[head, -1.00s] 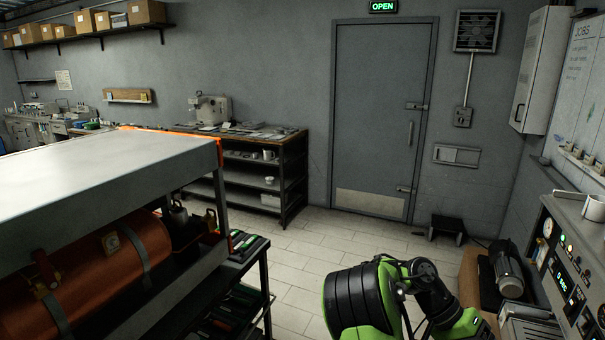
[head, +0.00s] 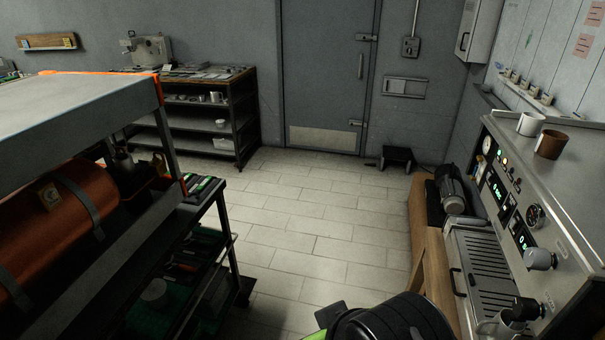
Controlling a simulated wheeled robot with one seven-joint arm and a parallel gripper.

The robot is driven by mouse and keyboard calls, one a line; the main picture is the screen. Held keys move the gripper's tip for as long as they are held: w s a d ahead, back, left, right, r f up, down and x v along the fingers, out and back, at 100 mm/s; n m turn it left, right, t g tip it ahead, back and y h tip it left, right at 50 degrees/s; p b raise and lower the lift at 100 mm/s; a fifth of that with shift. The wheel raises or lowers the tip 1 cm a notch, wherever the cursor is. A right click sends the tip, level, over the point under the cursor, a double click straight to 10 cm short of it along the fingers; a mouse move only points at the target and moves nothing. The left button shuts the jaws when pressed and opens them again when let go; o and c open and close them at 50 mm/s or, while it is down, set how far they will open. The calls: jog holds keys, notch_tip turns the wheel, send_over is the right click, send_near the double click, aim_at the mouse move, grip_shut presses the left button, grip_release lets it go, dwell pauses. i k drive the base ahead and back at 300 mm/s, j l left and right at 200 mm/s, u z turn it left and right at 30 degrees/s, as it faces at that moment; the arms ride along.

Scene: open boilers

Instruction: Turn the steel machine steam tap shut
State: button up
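The steel machine (head: 575,215) stands along the right side, with a sloping front panel of gauges, green displays and small lights. A pale grey round knob (head: 540,259) sticks out of the panel at the lower right, and a dark knob or fitting (head: 526,309) sits below it. I cannot tell which of these is the steam tap, or how far it is turned. Part of my black and green arm shows at the bottom middle, left of the machine. My gripper is out of view.
A white mug (head: 531,124) and a brown mug (head: 550,144) stand on the machine's top. A metal jug (head: 492,326) is below the panel. A drip grille (head: 485,262) lies in front. The tiled floor (head: 320,220) between is clear.

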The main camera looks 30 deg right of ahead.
aim_at(523, 308)
jog(key=z, duration=2.55)
